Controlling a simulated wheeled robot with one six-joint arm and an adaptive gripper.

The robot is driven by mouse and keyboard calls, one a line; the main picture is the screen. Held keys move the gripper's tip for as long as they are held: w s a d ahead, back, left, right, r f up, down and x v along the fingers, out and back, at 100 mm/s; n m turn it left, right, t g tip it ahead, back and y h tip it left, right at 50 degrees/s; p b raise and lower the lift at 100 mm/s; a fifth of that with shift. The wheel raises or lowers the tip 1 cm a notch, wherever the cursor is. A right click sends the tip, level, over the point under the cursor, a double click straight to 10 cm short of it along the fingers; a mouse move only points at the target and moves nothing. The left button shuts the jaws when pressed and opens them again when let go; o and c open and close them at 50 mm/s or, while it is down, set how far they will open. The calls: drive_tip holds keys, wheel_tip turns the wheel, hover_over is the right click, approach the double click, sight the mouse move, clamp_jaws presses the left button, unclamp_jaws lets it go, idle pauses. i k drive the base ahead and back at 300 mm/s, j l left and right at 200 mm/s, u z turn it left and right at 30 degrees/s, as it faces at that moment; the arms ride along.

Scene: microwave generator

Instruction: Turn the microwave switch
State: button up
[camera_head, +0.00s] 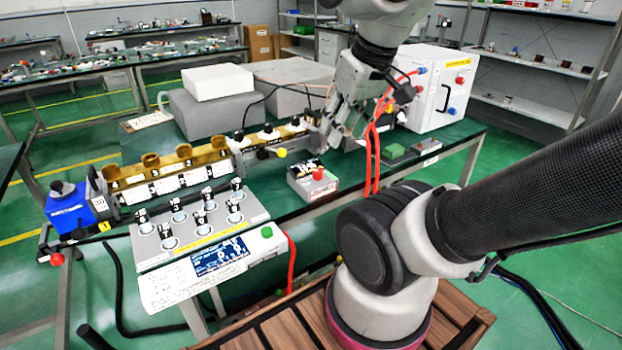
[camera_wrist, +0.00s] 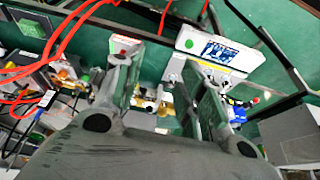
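My gripper (camera_head: 340,132) hangs over the table beside the right end of the brass-coloured bench apparatus (camera_head: 190,168). In the wrist view its two fingers (camera_wrist: 163,85) stand apart with nothing between them. A grey control panel (camera_head: 200,222) with several black knobs, a blue label and a green button stands at the front left; it also shows in the wrist view (camera_wrist: 222,55). A small box with a red button (camera_head: 312,180) sits below and left of my gripper. A white box (camera_head: 432,90) with red and blue knobs stands to the right. I cannot tell which part is the microwave switch.
Red cables (camera_head: 373,150) hang close to the right of my gripper. A blue unit (camera_head: 78,208) ends the apparatus at the left. Grey and white cases (camera_head: 215,85) stand behind it. A small green block (camera_head: 394,152) lies near the right table edge.

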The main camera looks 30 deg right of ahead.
sight(317, 174)
drive_tip(key=l, duration=0.65)
drive_tip(key=i+l, duration=0.1)
drive_tip(key=l, duration=0.55)
